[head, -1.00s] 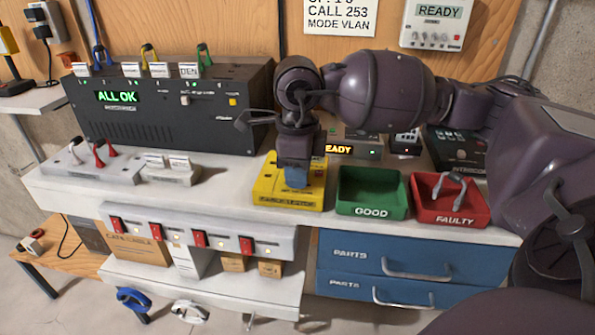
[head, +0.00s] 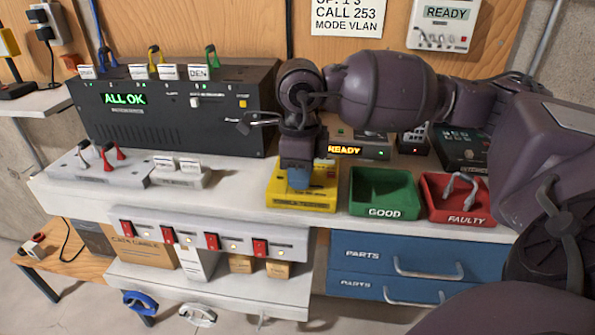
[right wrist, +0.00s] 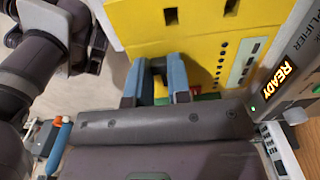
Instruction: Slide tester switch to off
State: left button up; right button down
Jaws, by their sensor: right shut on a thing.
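The yellow tester (head: 318,197) sits on the white bench, left of the green tray. It also fills the upper middle of the right wrist view (right wrist: 195,40), with two dark slots and a column of small marks. My right gripper (head: 299,181) points down onto the tester's top, its blue fingertips at the face. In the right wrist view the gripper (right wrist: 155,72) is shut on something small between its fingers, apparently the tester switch. The fingers hide most of the switch, so I cannot tell its position.
The green GOOD tray (head: 384,192) and red FAULTY tray (head: 453,198) stand right of the tester; grey cables lie in the red one. An amplifier (head: 358,146) reading READY is behind. A black ALL OK unit (head: 170,125) stands at the left back.

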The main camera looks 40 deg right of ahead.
jog(key=shift+w+a, duration=0.1)
jog(key=c, duration=1.1)
grip_release()
jog(key=shift+w, duration=0.1)
pick_arm(q)
jog(key=shift+s+d+f, duration=0.1)
jog(key=shift+s+f, duration=0.2)
jog(key=shift+s, duration=0.25)
pick_arm(e)
jog(key=shift+o, duration=0.3)
jog(key=shift+r, duration=0.1)
jog(key=shift+r, duration=0.3)
pick_arm(q)
jog(key=shift+w+r+p, duration=0.2)
jog(key=shift+r+p, duration=0.5)
jog(key=shift+r, duration=0.05)
pick_arm(e)
notch_tip(320, 180, up, 10)
pick_arm(q)
jog(key=shift+w+d, duration=0.1)
